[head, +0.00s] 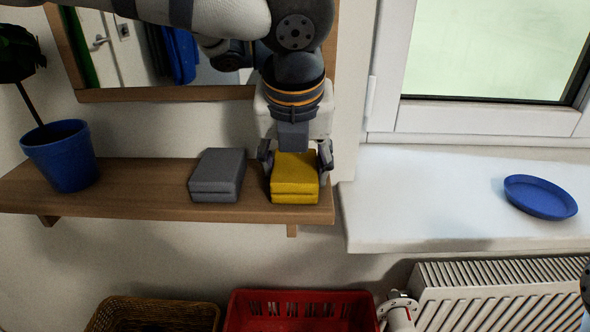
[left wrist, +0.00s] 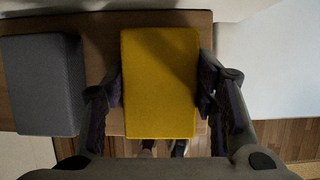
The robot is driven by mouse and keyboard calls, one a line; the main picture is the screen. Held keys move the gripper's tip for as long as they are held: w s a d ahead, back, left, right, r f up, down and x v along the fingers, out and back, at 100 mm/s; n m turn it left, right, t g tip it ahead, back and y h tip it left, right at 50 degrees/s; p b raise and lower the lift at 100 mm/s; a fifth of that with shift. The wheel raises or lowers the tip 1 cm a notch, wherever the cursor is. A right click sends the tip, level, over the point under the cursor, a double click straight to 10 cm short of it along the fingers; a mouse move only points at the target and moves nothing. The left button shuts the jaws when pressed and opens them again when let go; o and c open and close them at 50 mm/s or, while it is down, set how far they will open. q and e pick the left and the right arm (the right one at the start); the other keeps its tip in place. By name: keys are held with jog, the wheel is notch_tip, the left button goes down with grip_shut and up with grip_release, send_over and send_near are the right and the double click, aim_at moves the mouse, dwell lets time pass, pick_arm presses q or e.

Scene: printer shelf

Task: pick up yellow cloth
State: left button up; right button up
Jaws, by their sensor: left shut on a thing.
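The yellow cloth (head: 295,178) is a folded block at the right end of the wooden shelf (head: 130,191). My left gripper (head: 296,165) comes down over it from above, with one finger against each side. In the left wrist view the yellow cloth (left wrist: 159,85) fills the space between the two fingers of my left gripper (left wrist: 160,92), which is shut on it. The cloth appears to be at shelf level; I cannot tell whether it is clear of the surface.
A grey folded cloth (head: 217,175) lies just left of the yellow one. A blue pot (head: 62,156) stands at the shelf's left. A blue plate (head: 540,197) sits on the white windowsill (head: 430,205). A red basket (head: 300,312) and a wicker basket (head: 150,315) are below. A mirror hangs behind.

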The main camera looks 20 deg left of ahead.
aim_at(295, 156)
pick_arm(q)
jog(key=shift+f, duration=0.15)
notch_tip(295, 156, up, 4)
jog(key=shift+r, duration=0.2)
jog(key=s+d+r, duration=0.1)
jog(key=d+r, duration=0.1)
jog(key=r, duration=0.1)
jog(key=s+d+r+p, duration=0.1)
jog(key=r, duration=0.1)
jog(key=shift+s, duration=0.35)
jog(key=s+d+r+p, duration=0.1)
jog(key=s+d+r, duration=0.3)
jog(key=s+d, duration=0.2)
jog(key=shift+d+r, duration=0.15)
jog(key=shift+d, duration=0.8)
pick_arm(e)
jog(key=shift+t, duration=0.6)
jog(key=w+r, duration=0.2)
jog(key=w, duration=0.1)
jog(key=shift+r, duration=0.4)
